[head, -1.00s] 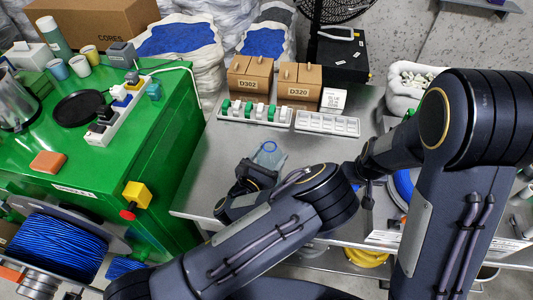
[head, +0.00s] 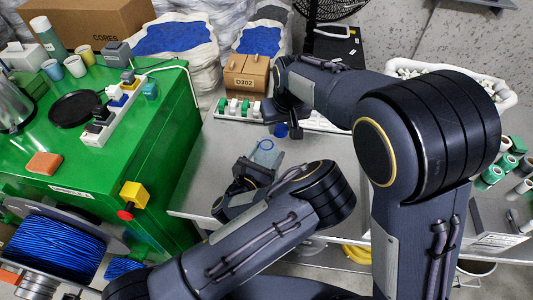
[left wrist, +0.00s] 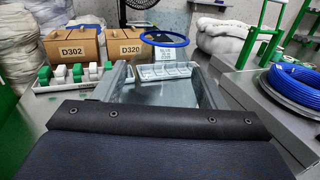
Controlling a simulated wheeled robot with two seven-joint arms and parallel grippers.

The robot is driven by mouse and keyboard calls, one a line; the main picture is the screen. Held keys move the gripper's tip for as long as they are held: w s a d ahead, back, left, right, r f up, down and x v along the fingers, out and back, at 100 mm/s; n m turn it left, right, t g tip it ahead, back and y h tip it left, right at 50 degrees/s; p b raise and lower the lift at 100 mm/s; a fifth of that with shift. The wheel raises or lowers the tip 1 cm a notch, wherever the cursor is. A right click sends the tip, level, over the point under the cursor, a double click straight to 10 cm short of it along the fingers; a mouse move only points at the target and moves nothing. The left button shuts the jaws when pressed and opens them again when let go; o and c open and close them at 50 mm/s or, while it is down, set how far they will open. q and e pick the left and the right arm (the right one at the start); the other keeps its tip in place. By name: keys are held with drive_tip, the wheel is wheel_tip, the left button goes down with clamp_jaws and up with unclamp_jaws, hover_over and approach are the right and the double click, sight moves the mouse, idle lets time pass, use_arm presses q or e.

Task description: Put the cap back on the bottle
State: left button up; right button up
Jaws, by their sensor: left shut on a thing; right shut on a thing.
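My left gripper (head: 256,167) is shut on a clear bottle (head: 267,155) above the steel table, left of its middle. The bottle has a blue ring round its open top. In the left wrist view the clear bottle body (left wrist: 160,93) is between the fingers, with the blue ring (left wrist: 164,38) above it. My right gripper (head: 287,115) is shut on the small blue cap (head: 281,130), up and right of the bottle in the head view and apart from it. Its fingers are dark and partly hidden by my arm.
A cardboard box marked D302 (head: 246,75) and a rack of green and white parts (head: 238,107) stand at the table's back. A green bench (head: 150,140) is on the left. Blue cable coils (left wrist: 297,86) lie at the right in the wrist view.

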drive_tip(key=shift+n, duration=0.3)
drive_tip(key=a+r, duration=0.3)
drive_tip(key=shift+s+a, duration=0.3)
drive_tip(key=shift+s, duration=0.05)
drive_tip(key=shift+f, duration=0.1)
drive_tip(key=shift+f, duration=1.95)
drive_tip(key=shift+f, duration=0.1)
drive_tip(key=shift+f, duration=0.75)
drive_tip(key=shift+f, duration=0.6)
